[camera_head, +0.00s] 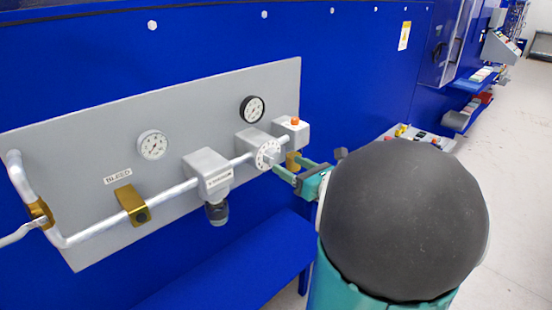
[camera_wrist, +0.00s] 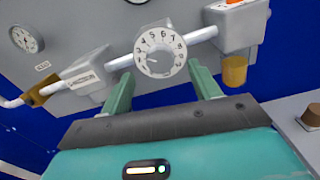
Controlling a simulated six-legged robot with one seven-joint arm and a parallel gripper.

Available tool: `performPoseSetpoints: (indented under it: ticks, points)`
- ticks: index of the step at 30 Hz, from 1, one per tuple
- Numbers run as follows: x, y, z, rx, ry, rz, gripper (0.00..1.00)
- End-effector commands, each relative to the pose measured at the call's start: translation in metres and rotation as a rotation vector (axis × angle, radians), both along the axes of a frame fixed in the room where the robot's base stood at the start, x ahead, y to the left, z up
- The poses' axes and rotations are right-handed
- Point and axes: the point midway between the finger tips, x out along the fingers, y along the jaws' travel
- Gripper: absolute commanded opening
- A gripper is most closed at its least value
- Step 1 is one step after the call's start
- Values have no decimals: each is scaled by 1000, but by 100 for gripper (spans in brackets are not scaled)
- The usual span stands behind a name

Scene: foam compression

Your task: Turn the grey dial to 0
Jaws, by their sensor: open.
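The grey dial (camera_head: 268,154) is a round pale disc with dark numerals around its rim, set on the pipe of the grey wall panel. In the wrist view the dial (camera_wrist: 160,52) sits ahead of my fingertips, near the top middle, with a small hub. Which numeral it is set to is too small to tell. My gripper (camera_head: 290,168) is open and empty, its green fingers pointing at the panel from the right. In the wrist view my gripper (camera_wrist: 161,73) has one fingertip at the dial's lower left and one at its lower right. I see no clear contact.
The grey panel (camera_head: 90,130) carries two gauges (camera_head: 153,145) (camera_head: 252,109), a regulator (camera_head: 208,172) left of the dial and a box with an orange button (camera_head: 295,122) right of it. A brass fitting (camera_wrist: 235,70) hangs close to my right finger. A blue ledge (camera_head: 225,265) lies below.

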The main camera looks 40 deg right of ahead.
Motion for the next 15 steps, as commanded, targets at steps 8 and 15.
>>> performPoseSetpoints:
  ticks: [8, 15]
  points:
    - [49, 2, 0, -1, 0, 5, 62]
    - [59, 3, 0, -1, 1, 4, 62]
